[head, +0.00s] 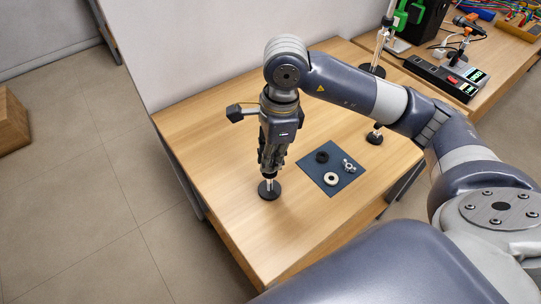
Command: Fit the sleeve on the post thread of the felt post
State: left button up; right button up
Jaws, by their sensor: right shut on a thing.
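My right gripper (270,170) points straight down at the left part of the wooden table. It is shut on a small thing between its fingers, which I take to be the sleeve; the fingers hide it. Directly below the fingertips stands an upright post with a pale shaft (269,182) and a round black base (269,192), which I take to be the felt post. Its top and thread are hidden by the gripper, so I cannot tell whether the sleeve touches the thread or is around it. My left gripper is not in view.
A dark blue mat (311,172) to the right carries a black ring (322,157), a white ring (331,179) and a silver winged part (349,166). Another black-based stand (375,137) is behind it, partly under my arm. The table (262,236) is clear in front.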

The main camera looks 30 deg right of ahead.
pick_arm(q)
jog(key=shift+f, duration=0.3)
pick_arm(e)
jog(key=shift+f, duration=0.3)
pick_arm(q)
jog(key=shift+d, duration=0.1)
pick_arm(e)
jog(key=o, duration=0.7)
jog(key=shift+r, duration=0.15)
jog(key=r, duration=0.7)
jog(key=d+r, duration=0.1)
jog(key=r, duration=0.3)
jog(key=shift+s+r, duration=0.2)
jog(key=shift+r, duration=0.15)
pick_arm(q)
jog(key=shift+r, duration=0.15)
pick_arm(e)
jog(key=shift+r, duration=0.1)
